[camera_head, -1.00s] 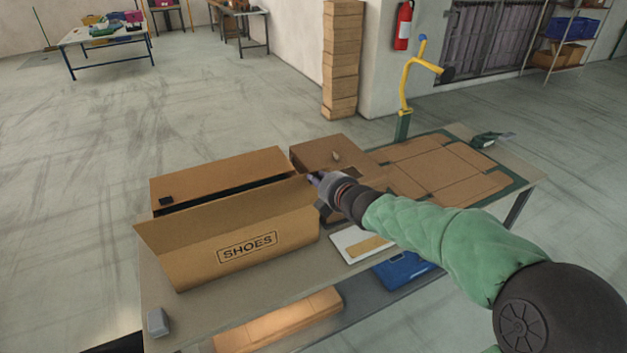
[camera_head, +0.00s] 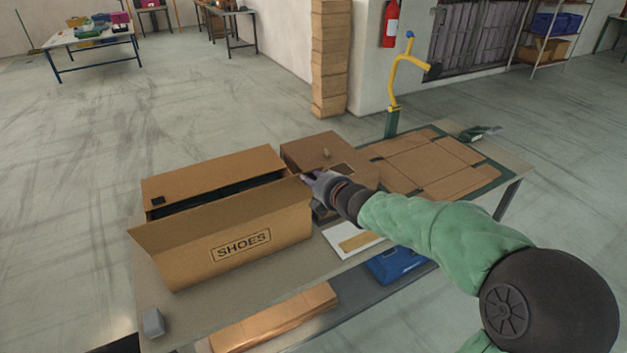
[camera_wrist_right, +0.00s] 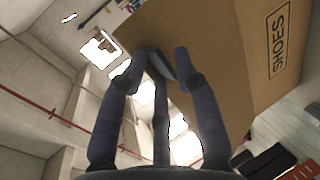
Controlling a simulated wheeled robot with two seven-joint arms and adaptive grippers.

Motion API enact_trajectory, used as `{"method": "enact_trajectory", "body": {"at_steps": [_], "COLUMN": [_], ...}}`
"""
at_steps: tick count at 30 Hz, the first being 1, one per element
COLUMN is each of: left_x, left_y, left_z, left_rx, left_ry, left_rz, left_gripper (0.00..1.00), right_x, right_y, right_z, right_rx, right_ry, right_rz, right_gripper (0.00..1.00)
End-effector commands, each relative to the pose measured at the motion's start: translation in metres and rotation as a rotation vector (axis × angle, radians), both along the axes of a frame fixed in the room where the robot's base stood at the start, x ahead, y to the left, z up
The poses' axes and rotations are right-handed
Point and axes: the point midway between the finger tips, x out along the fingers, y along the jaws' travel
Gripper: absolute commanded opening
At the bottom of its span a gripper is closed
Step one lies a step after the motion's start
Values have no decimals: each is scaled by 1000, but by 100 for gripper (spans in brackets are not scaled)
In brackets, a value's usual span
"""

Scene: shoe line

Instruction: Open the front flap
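The brown cardboard box marked SHOES (camera_head: 242,246) stands at the left of the table. Its front flap (camera_head: 210,222) leans outward at the top of the front wall, and a dark gap shows behind it. My left gripper is not in view.
A smaller brown box (camera_head: 318,148) stands right behind my right gripper. Flat cardboard (camera_head: 425,160) lies on a green mat at the table's right. A white sheet (camera_head: 352,241), a blue item (camera_head: 398,264) and a small grey block (camera_head: 153,322) are near the front.

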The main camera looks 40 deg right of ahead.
Motion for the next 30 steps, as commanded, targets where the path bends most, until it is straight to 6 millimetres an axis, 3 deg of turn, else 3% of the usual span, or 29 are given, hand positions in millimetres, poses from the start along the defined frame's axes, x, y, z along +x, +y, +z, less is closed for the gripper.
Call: {"method": "enact_trajectory", "body": {"at_steps": [1, 13, 17, 30], "left_x": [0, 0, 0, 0], "left_y": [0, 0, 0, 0], "left_z": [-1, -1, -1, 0], "left_rx": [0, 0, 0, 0], "left_ry": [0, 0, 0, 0], "left_rz": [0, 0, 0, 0], "left_gripper": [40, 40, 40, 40], "right_x": [-2, -3, -13, -71], "right_y": [5, 7, 8, 19], "right_z": [-23, -21, -15, 21], "right_rx": [20, 17, 15, 6], "right_ry": [42, 41, 38, 12], "right_rz": [3, 8, 6, -4], "right_gripper": [36, 36, 36, 36]}}
